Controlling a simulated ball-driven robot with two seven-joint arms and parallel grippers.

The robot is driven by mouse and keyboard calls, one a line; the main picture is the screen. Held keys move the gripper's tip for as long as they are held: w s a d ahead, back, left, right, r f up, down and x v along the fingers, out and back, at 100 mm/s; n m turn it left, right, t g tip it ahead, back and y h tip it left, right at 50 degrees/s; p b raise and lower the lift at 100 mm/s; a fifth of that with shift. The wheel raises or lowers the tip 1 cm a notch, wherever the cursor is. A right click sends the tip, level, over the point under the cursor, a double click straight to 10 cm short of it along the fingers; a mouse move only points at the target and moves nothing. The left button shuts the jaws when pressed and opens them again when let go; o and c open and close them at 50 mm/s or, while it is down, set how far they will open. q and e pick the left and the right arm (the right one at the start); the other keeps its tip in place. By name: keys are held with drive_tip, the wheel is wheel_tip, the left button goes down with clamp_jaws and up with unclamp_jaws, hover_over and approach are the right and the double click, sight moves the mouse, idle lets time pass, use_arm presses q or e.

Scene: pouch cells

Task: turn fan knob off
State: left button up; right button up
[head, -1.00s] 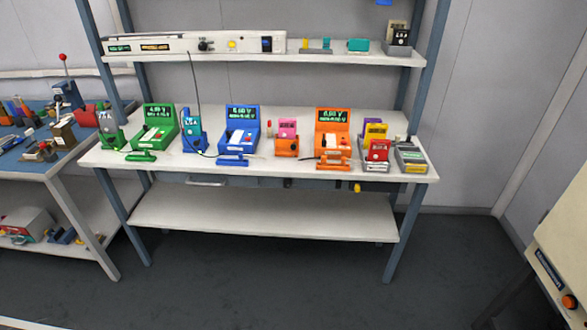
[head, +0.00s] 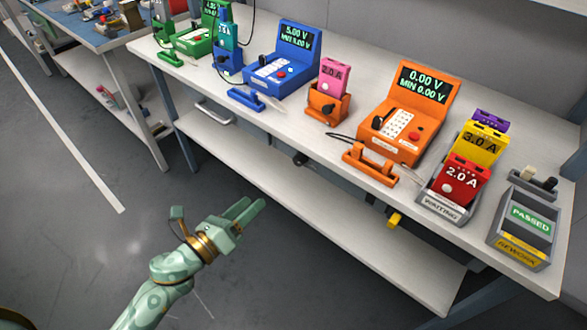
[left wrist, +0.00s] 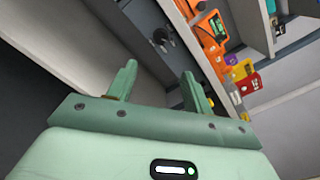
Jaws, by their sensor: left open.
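No knob in view is marked clearly enough for me to read it as the fan's. A black knob (head: 301,159) sits under the bench's front edge in the head view, and a dark knob (left wrist: 161,38) shows on a grey panel in the left wrist view. A yellow knob (head: 394,219) is farther right under the same edge. My left gripper (head: 252,206) is open and empty, in front of the bench, to the lower left of the black knob and apart from it. In the left wrist view its fingers (left wrist: 160,82) are spread with nothing between them. My right gripper is out of view.
The white bench top (head: 300,117) holds blue and orange testers (head: 412,110), a waiting tray (head: 438,205) with cells and a passed tray (head: 524,222). A drawer handle (head: 215,110) and lower shelf (head: 330,235) are below. Open floor lies left.

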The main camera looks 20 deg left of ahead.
sight(297, 162)
use_arm(q)
drive_tip(key=x, duration=1.4)
drive_tip(key=shift+w+d+b, duration=0.2)
drive_tip(key=shift+w+b, duration=0.1)
drive_tip(key=shift+w, duration=0.35)
